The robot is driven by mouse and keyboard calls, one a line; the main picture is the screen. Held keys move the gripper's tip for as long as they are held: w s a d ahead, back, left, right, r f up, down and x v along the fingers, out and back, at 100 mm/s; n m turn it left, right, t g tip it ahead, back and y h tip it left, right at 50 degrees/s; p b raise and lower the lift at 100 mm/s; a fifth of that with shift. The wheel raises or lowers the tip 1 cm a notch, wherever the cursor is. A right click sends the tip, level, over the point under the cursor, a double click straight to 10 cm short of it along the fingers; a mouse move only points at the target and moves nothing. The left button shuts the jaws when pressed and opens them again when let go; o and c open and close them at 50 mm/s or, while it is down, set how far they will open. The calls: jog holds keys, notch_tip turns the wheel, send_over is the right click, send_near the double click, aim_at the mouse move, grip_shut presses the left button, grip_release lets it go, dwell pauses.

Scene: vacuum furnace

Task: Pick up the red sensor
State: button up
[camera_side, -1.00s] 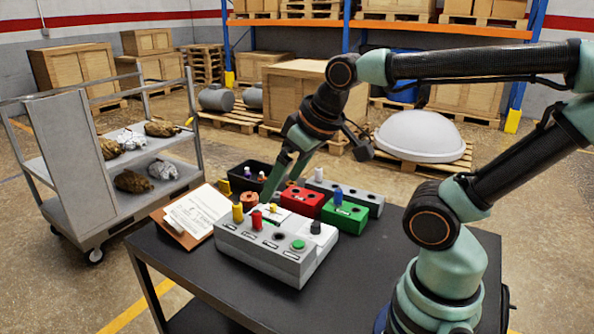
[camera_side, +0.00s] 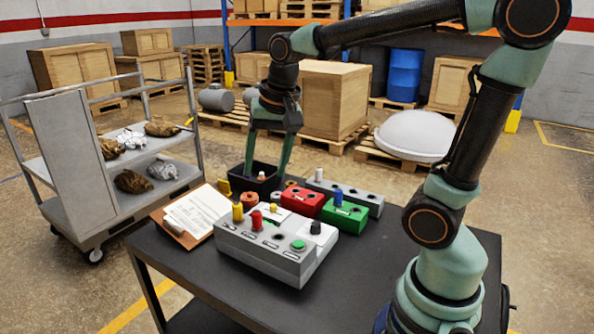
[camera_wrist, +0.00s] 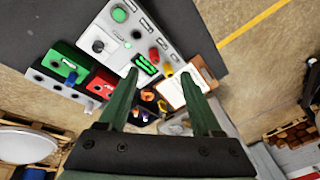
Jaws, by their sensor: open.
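The red sensor (camera_side: 256,220) stands upright in the top of the grey block (camera_side: 262,258), at its left end between a yellow sensor (camera_side: 238,212) and the other sockets. In the wrist view the red sensor (camera_wrist: 153,55) lies just beyond and between my fingertips, clear of both. My gripper (camera_side: 266,173) is open, empty and pointing down above the black bin (camera_side: 235,184), behind the red sensor and higher than it. My gripper's two fingers (camera_wrist: 160,75) stand wide apart in the wrist view.
A red block (camera_side: 302,201) and a green block (camera_side: 344,217) with a blue sensor (camera_side: 338,196) stand right of the bin. A clipboard (camera_side: 193,213) lies on the left. The black tabletop (camera_side: 190,262) is bare at the front.

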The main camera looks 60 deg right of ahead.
aim_at(256, 211)
jog(key=w+d+f+m+g, duration=0.1)
jog(key=w+f+m, duration=0.1)
jog(key=f+m, duration=0.1)
jog(key=w+d+f+m+g, duration=0.1)
jog(key=w+f+m, duration=0.1)
jog(key=f+m, duration=0.2)
jog(key=w+d+f+m+g, duration=0.1)
jog(key=w+d+f+m, duration=0.1)
jog(key=f+m, duration=0.1)
jog(key=shift+w+f+m, duration=0.3)
jog(key=shift+w+f, duration=0.1)
jog(key=shift+f, duration=0.35)
jog(key=shift+s+a+f, duration=0.1)
jog(key=shift+f, duration=0.8)
jog(key=shift+s+a+f, duration=0.15)
jog(key=shift+f, duration=0.75)
jog(key=shift+s+a+f, duration=0.1)
jog(key=shift+f, duration=0.8)
grip_shut()
